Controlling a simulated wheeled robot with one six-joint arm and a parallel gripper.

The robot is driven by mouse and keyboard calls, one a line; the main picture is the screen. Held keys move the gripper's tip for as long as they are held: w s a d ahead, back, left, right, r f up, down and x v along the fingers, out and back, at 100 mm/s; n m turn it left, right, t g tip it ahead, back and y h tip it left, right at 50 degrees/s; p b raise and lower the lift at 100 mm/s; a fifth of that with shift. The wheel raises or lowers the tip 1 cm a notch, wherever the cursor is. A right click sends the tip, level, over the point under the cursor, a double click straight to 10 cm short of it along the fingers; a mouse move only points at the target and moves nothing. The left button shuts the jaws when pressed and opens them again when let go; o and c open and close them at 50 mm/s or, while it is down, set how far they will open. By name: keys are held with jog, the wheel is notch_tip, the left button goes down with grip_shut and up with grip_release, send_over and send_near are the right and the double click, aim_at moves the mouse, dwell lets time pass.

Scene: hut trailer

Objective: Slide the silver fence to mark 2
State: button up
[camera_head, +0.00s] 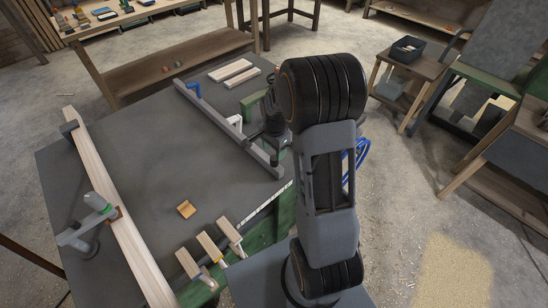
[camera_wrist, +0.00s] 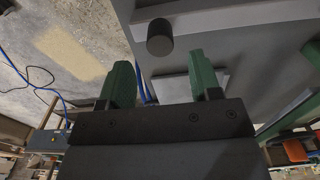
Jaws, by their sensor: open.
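The silver fence (camera_head: 215,116) is a long grey bar lying across the dark grey table, from the back to the right edge. A pale scale strip (camera_head: 268,203) runs along the table's front right edge; its mark numbers are too small to read. My gripper (camera_head: 268,142) is over the fence's near right part, with its fingertips largely hidden by my arm. In the wrist view my gripper (camera_wrist: 160,62) has its two green fingers apart and empty. A black round knob (camera_wrist: 160,37) on a grey bar shows just beyond the gap between the fingertips.
A long wooden board (camera_head: 118,215) lies along the table's left side. A small orange block (camera_head: 186,209) and several wooden pieces (camera_head: 209,247) are near the front edge. The table's middle is clear.

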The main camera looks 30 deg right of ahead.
aim_at(274, 158)
jog(key=shift+f, duration=2.65)
jog(key=shift+c, duration=0.3)
grip_shut()
